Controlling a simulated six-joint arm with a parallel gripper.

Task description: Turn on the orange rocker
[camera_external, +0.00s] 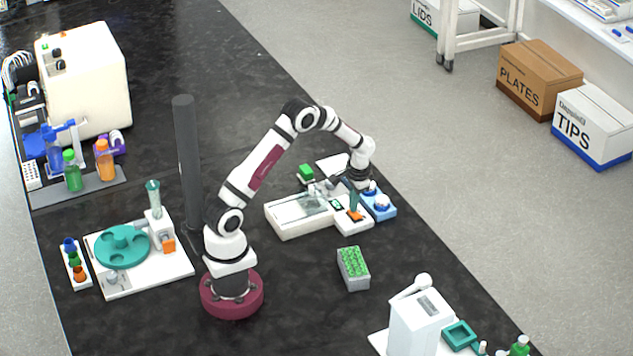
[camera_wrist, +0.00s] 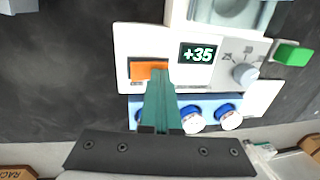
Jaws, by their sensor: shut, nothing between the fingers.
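The orange rocker (camera_wrist: 142,71) is set in the white panel of a benchtop device (camera_wrist: 210,78), left of a dark display (camera_wrist: 200,54) reading +35. The rocker also shows in the external view (camera_external: 355,216), at the device's near right end. My gripper (camera_wrist: 160,74) is shut and empty. Its teal fingers point down at the panel and their tips cover the right part of the rocker; I cannot tell whether they touch it. My gripper also shows in the external view (camera_external: 353,203), just above the rocker. The rocker's tilt is not clear.
A grey knob (camera_wrist: 245,75) is right of the display, with a green block (camera_wrist: 293,54) beyond it. A blue rack (camera_external: 387,211) with blue-capped bottles stands against the panel. A grey box with green tops (camera_external: 352,268) stands in front. Bare black bench lies around.

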